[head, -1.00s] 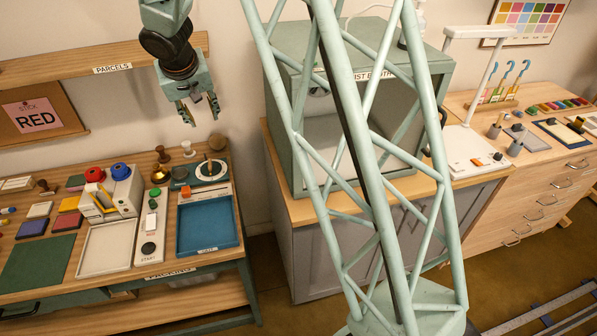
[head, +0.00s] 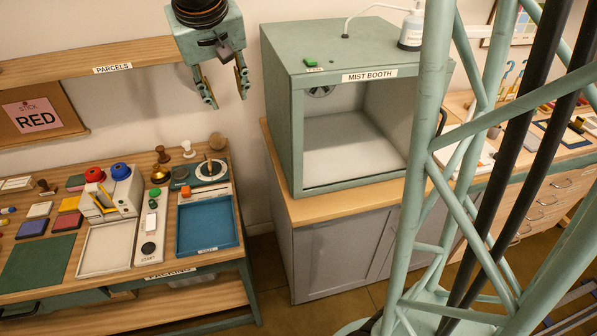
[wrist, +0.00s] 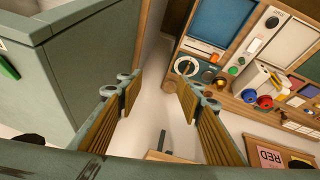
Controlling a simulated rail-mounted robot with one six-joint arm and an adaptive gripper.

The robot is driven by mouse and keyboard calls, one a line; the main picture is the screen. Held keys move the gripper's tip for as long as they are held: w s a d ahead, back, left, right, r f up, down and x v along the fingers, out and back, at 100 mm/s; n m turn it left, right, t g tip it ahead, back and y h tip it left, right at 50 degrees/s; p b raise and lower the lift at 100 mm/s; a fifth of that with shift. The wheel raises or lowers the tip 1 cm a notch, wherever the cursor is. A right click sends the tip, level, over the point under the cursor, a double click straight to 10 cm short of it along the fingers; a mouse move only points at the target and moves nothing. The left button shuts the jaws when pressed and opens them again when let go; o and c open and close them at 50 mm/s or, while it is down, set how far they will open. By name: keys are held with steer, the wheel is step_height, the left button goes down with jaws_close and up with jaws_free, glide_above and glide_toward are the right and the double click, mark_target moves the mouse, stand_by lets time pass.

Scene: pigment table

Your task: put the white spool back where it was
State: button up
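My gripper (head: 226,94) is open and empty, high above the gap between the packing bench and the mist booth (head: 300,140). In the wrist view, the open fingers (wrist: 158,97) have nothing between them. I cannot make out a white spool for certain in either view. A red spool (head: 95,174) and a blue spool (head: 120,171) sit on the white dispenser (head: 125,195) on the packing bench. A small pale knobbed piece (head: 188,149) stands at the back of that bench; I cannot tell whether it is a spool.
The packing bench holds a blue tray (head: 207,246), a pale tray (head: 103,270) and several coloured pads. The parcels shelf (head: 60,70) is on the wall behind. The mist booth's open chamber looks empty. My column hides part of the right-hand bench (head: 545,170).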

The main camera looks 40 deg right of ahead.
steer(key=s+a+r+y, duration=0.1)
steer(key=s+a, duration=0.1)
steer(key=s, duration=1)
steer(key=s+a+r+n, duration=0.1)
steer(key=s+r, duration=0.1)
steer(key=s, duration=1.1)
steer(key=s+a+r+n+y, duration=0.1)
steer(key=s+a, duration=0.1)
steer(key=s, duration=1)
steer(key=shift+s+a+r+g+y, duration=0.25)
steer(key=shift+a+r+g+y, duration=0.05)
steer(key=shift+a+r+g, duration=0.1)
steer(key=shift+w+r, duration=0.15)
steer(key=shift+d, duration=0.1)
